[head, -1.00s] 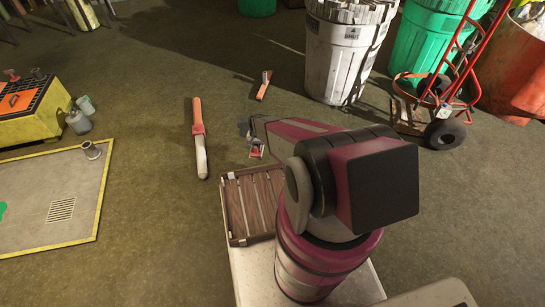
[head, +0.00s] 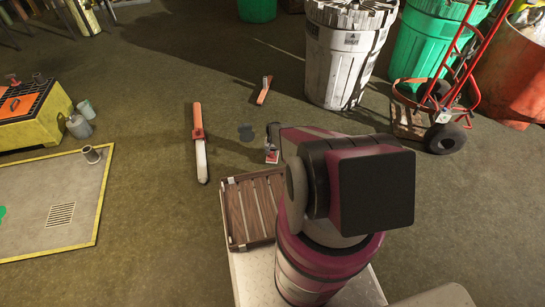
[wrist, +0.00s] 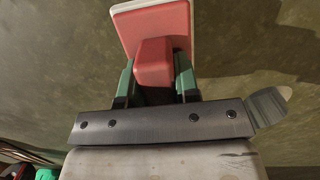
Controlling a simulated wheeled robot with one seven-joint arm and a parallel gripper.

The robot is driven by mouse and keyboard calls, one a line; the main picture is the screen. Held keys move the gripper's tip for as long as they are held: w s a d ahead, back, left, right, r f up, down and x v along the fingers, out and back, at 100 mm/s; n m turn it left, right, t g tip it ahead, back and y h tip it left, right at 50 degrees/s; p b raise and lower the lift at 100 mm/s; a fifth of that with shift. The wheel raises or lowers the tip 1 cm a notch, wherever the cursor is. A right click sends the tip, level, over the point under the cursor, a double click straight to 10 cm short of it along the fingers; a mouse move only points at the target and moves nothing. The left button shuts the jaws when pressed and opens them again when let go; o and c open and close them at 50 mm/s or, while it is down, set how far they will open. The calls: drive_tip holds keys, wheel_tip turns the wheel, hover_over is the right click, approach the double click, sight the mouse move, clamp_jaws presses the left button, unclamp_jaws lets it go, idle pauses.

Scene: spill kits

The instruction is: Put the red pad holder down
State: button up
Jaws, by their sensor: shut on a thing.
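The red pad holder (wrist: 153,28) has a flat red plate with a pale edge and a blocky red grip. In the wrist view, the two green fingers of my gripper (wrist: 154,68) are shut on that grip from both sides. In the head view, my arm hides most of the gripper. A small red and white part of the pad holder (head: 271,154) shows beyond the slatted wooden tray. I cannot tell how high it is above the floor.
The slatted tray (head: 231,217) lies just nearer than the pad holder. A dark patch (head: 246,132) is on the floor to its left. White bin (head: 340,65) and red hand truck (head: 455,75) stand at right.

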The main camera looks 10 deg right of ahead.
drive_tip(key=shift+f, duration=1.85)
drive_tip(key=shift+f, duration=0.15)
drive_tip(key=o, duration=0.8)
drive_tip(key=shift+o, duration=0.2)
drive_tip(key=r, duration=0.8)
drive_tip(key=w+r, duration=0.1)
drive_tip(key=r, duration=0.3)
drive_tip(key=shift+w+d+r, duration=0.1)
drive_tip(key=shift+d+r, duration=0.1)
drive_tip(key=shift+d, duration=0.05)
wheel_tip(320, 180, up, 22)
drive_tip(key=n, duration=0.2)
hover_over(273, 156)
drive_tip(key=s+a, duration=0.3)
drive_tip(key=s, duration=0.3)
drive_tip(key=s+a+r+n+t, duration=0.1)
drive_tip(key=s+a+r+n, duration=0.1)
drive_tip(key=s+r, duration=1.2)
wheel_tip(273, 156, up, 4)
drive_tip(key=shift+a+r+h, duration=0.1)
drive_tip(key=shift+a+h, duration=0.2)
drive_tip(key=shift+a, duration=0.05)
